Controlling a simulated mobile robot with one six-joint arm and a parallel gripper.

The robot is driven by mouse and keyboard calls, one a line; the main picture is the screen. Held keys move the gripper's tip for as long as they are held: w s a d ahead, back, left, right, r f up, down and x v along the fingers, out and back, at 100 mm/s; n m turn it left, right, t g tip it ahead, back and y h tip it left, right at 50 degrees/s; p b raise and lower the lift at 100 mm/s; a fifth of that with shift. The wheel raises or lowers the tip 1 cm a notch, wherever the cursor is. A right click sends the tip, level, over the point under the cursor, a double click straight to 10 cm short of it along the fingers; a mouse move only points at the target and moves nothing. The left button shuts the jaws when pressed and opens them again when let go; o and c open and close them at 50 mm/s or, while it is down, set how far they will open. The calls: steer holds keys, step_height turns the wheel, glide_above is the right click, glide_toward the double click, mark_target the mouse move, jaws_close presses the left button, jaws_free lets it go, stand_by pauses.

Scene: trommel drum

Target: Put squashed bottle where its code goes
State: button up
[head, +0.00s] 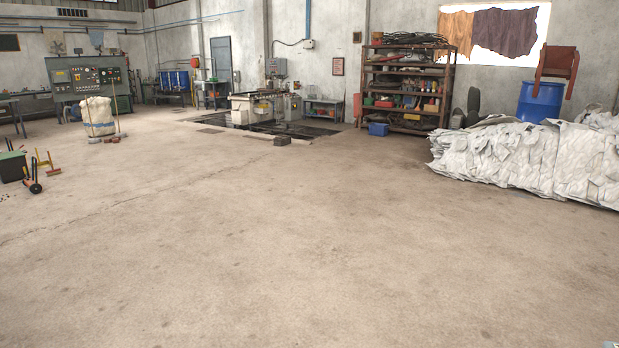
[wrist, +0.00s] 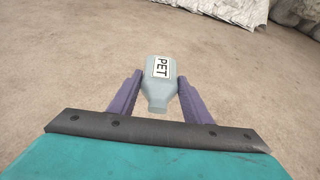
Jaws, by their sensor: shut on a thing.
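The squashed bottle (wrist: 155,92) is pale grey-blue and carries a white label with "PET" in black letters. It shows in the wrist view between the two purple fingers of my gripper (wrist: 159,88). My gripper is shut on it, with the bottle's narrower end pointing back toward the gripper's body. Bare concrete floor lies behind the bottle in that view. My gripper and the bottle do not show in the head view. I see no container marked with a code in either view.
Open concrete floor (head: 290,240) fills the foreground. A heap of white sheeting (head: 530,158) lies at right, with a blue barrel (head: 540,100) behind it. A loaded shelf (head: 403,88) and a machine (head: 262,105) stand at the back. A dark green box (head: 12,166) is at far left.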

steer(key=shift+w+a, duration=0.2)
steer(key=shift+w, duration=0.05)
steer(key=shift+w+a, duration=0.35)
steer(key=shift+w, duration=0.15)
steer(key=w+a+r+n+t+y, duration=0.1)
steer(key=w+a+r+n+y, duration=0.1)
steer(key=w+a, duration=0.55)
steer(key=w+a+r+n+y, duration=0.2)
steer(key=w+a, duration=0.4)
steer(key=w, duration=0.3)
steer(key=w+a+r+n+y, duration=0.2)
steer(key=w+a, duration=0.2)
steer(key=a, duration=0.5)
steer(key=w+a+r+n+y, duration=0.2)
steer(key=w+a+y, duration=0.15)
steer(key=a, duration=0.65)
steer(key=w+a+r+n+y, duration=0.15)
steer(key=w+a, duration=0.25)
steer(key=a, duration=0.5)
steer(key=s+a+r+n+g+y, duration=0.1)
steer(key=s+a+n+g+y, duration=0.2)
steer(key=a, duration=0.8)
steer(key=s+a+r+n+g+y, duration=0.1)
steer(key=s+a+n+g+y, duration=0.2)
steer(key=a, duration=0.8)
step_height(320, 180, up, 14)
steer(key=p, duration=2.1)
steer(key=shift+d+n+t+p, duration=0.15)
steer(key=shift+n+t+p, duration=0.15)
steer(key=shift+n, duration=0.15)
